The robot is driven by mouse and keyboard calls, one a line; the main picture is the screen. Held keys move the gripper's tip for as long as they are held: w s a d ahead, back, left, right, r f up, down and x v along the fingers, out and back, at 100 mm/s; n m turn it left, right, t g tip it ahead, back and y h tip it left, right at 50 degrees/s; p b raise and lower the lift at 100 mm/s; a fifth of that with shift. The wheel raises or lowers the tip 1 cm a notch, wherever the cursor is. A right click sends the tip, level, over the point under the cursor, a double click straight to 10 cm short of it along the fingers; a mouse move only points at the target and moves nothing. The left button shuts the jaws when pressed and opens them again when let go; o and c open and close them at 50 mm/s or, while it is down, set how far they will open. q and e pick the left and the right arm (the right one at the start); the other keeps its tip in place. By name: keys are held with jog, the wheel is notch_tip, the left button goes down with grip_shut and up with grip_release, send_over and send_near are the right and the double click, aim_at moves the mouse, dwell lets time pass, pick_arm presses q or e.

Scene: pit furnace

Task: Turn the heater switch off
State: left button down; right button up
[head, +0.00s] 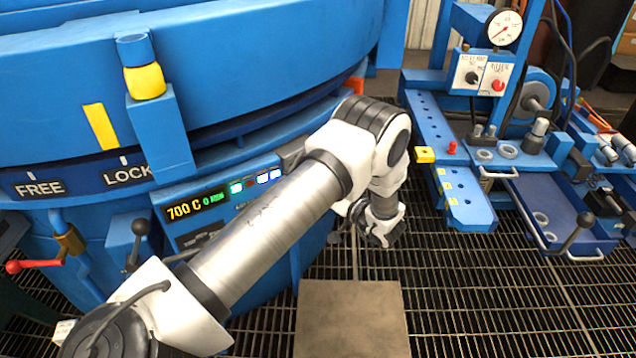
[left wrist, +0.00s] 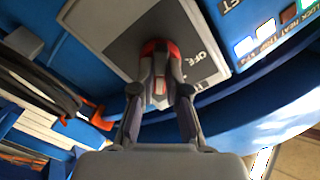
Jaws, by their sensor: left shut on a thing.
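The heater switch (left wrist: 158,48), with a red part showing, is on a grey plate (left wrist: 122,25) in the left wrist view. An OFF label stands to the right of the switch on that plate. My left gripper (left wrist: 160,84) is shut on the switch, and its fingers cover much of it, so its exact setting is hard to read. In the head view my left arm hides the switch. The furnace display (head: 196,206) reads 700 C, with small lit indicators to its right. My right gripper is in neither view.
The blue furnace (head: 250,65) fills the left, with FREE and LOCK labels and a red-knobbed lever (head: 35,265). A blue bench with a pressure gauge (head: 504,28) stands at right. A brown plate (head: 350,318) lies on the grated floor. Dark hoses (left wrist: 35,85) show in the wrist view.

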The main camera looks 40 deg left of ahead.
pick_arm(q)
jog(key=shift+n+b, duration=1.1)
jog(key=shift+n, duration=7.8)
jog(key=c, duration=1.2)
grip_release()
